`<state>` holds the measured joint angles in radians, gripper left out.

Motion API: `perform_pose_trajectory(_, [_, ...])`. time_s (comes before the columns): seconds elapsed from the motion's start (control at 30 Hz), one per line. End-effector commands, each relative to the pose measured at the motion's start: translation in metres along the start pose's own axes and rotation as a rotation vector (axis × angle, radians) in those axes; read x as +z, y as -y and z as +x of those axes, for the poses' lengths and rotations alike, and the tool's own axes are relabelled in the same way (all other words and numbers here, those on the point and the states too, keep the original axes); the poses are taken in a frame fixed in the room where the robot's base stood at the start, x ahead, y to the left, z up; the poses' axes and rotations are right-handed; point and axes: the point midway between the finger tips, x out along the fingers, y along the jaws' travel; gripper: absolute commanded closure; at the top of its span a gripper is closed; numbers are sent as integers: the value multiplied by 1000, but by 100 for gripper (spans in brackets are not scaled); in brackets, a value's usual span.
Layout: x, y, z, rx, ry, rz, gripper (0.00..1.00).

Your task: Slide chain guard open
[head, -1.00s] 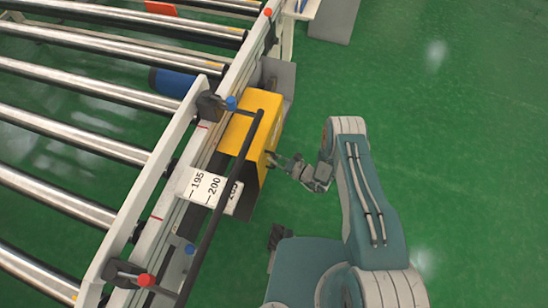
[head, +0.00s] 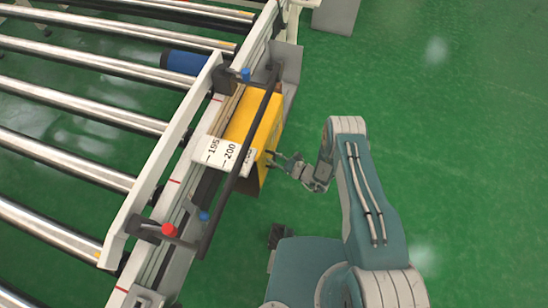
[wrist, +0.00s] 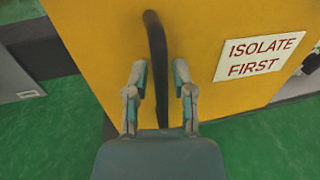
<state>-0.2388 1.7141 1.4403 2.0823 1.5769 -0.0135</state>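The yellow chain guard (head: 263,126) is a box on the side of the roller conveyor, with a dark lower part. In the wrist view its yellow face (wrist: 105,35) carries a black curved handle (wrist: 157,60) and an "ISOLATE FIRST" label (wrist: 258,55). My gripper (head: 283,160) is at the guard's right side. In the wrist view my gripper (wrist: 161,78) is open, with one finger on each side of the handle. The fingers look apart from the handle; whether the fingertips touch the yellow face I cannot tell.
A black rail (head: 238,165) runs along the conveyor's outer side above the guard. A white scale plate (head: 224,155) marked 195 and 200 sits beside it. Conveyor rollers (head: 75,107) fill the left. Green floor (head: 455,130) on the right is clear.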

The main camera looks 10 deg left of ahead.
Motion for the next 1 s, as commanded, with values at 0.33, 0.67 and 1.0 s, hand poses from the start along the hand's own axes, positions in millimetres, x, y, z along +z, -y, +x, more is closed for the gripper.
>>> perform_pose_trajectory(0.33, [0,1,-1,-2,1,0,49])
perform_pose_trajectory(0.67, [-1,2,-48,-7,-1,3,49])
perform_pose_trajectory(1.0, [-2,1,-108,-4,-2,1,49])
